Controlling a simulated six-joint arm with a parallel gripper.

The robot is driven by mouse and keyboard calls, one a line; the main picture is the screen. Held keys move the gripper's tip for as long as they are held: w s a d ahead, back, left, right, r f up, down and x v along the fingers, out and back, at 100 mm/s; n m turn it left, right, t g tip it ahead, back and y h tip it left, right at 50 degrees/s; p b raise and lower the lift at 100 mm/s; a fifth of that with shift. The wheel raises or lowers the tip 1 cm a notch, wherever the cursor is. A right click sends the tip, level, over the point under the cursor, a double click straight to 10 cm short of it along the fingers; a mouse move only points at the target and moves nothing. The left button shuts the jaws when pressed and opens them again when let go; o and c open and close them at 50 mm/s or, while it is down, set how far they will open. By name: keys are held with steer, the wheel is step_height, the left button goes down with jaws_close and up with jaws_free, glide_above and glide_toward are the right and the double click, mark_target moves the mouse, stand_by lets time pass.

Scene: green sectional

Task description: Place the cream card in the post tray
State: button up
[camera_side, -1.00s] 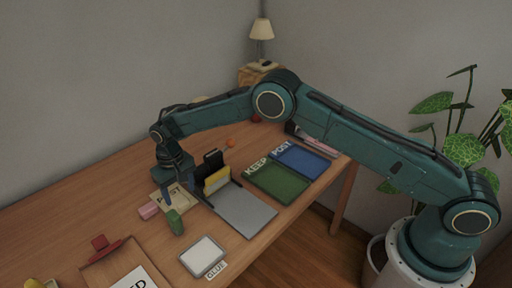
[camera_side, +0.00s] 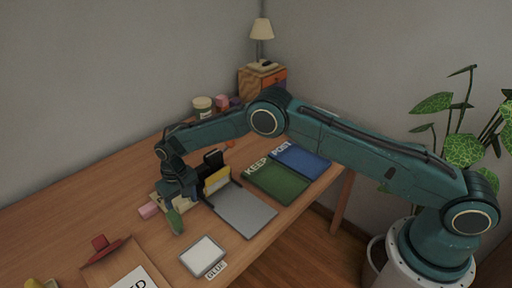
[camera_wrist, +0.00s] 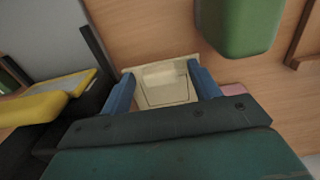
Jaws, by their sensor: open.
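The cream card (camera_wrist: 165,98) lies between my gripper's two blue fingers in the wrist view, with a finger on either side. In the side view most of it is hidden behind my gripper (camera_side: 180,202), and only a pale part shows at the left. My gripper (camera_wrist: 160,74) is open and low over the desk; I cannot tell whether the fingers touch the card. The blue post tray (camera_side: 302,161), labelled POST, lies farther back to the right and looks empty.
A green KEEP tray (camera_side: 278,183) adjoins the post tray. A black holder with a yellow item (camera_side: 216,181) stands right of my gripper, by a grey panel (camera_side: 246,212). A green block (camera_side: 175,221) and pink block (camera_side: 149,210) are close by. A white-topped GLUE pad (camera_side: 203,254) lies in front.

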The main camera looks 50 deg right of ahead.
steer(key=c, duration=1.1)
step_height(320, 180, up, 20)
steer(key=shift+r, duration=0.1)
stand_by(0.4)
stand_by(0.5)
